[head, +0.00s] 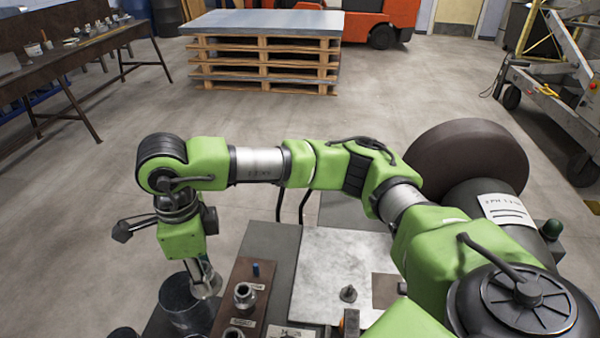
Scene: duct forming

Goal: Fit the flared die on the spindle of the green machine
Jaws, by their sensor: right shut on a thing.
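My right arm reaches across from the right, and its wrist hangs down at the left. My right gripper (204,268) points down there and is shut on a small silver piece (206,285), probably the flared die; its shape is partly hidden. The piece is beside the rim of a dark round container (184,309); I cannot tell whether they touch. A motor housing (506,212) with a white label stands at the right, beside a large dark disc (465,155). I cannot make out the green machine's spindle. My left gripper is out of view.
A brown rack (262,272) holds metal ring-shaped parts (245,294) close to the right of the gripper. A pale plate (325,258) bears a small dark knob-like part (348,293). Beyond are open floor, a pallet stack (265,68) and a workbench (75,65).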

